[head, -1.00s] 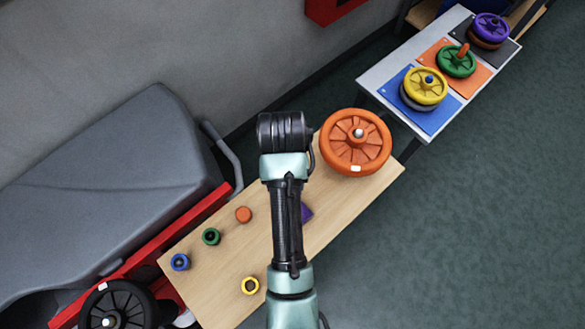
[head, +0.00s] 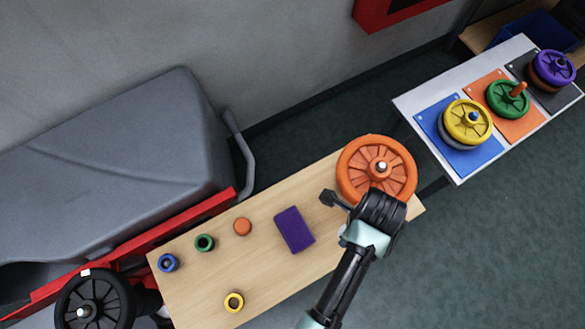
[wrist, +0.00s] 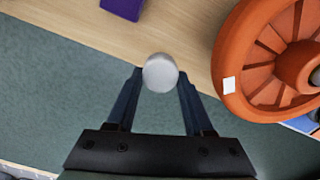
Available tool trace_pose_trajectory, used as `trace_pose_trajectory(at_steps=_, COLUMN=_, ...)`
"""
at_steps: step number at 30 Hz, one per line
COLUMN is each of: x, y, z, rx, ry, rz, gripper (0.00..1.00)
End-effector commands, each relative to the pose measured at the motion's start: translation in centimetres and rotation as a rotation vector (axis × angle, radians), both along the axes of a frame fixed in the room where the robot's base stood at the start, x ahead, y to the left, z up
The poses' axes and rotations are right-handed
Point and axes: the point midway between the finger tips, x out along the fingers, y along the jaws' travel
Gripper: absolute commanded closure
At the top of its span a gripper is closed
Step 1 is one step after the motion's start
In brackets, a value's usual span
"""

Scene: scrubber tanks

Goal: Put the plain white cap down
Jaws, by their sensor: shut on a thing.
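The plain white cap (wrist: 160,72) is a pale round piece between the two fingertips of my gripper (wrist: 160,80) in the wrist view. The gripper is shut on it, and the cap's far end faces the table. In the wrist view the cap appears over the front edge of the wooden table (wrist: 185,30); its height above the top cannot be told. In the head view my wrist hides most of the gripper, and only a small white bit of the cap (head: 343,238) shows, just left of my wrist.
An orange wheel (head: 352,172) lies close by at the table's right end. A purple block (head: 294,230) and small orange (head: 242,226), green (head: 204,242), blue (head: 168,263) and yellow (head: 233,302) caps sit leftward. Bare wood lies between block and wheel. A rack table (head: 404,104) holds wheels on colored mats.

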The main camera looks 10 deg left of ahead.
Motion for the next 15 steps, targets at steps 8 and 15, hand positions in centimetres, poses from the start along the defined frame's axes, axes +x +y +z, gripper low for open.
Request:
trace_pose_trajectory(at_steps=8, x=-0.4, y=-0.2, z=-0.3, rx=0.000, ry=0.000, rz=-0.076, gripper=1.00)
trace_pose_trajectory(at_steps=15, x=-0.5, y=-0.2, z=-3.5, rx=0.001, ry=0.004, rz=-0.073, gripper=1.00)
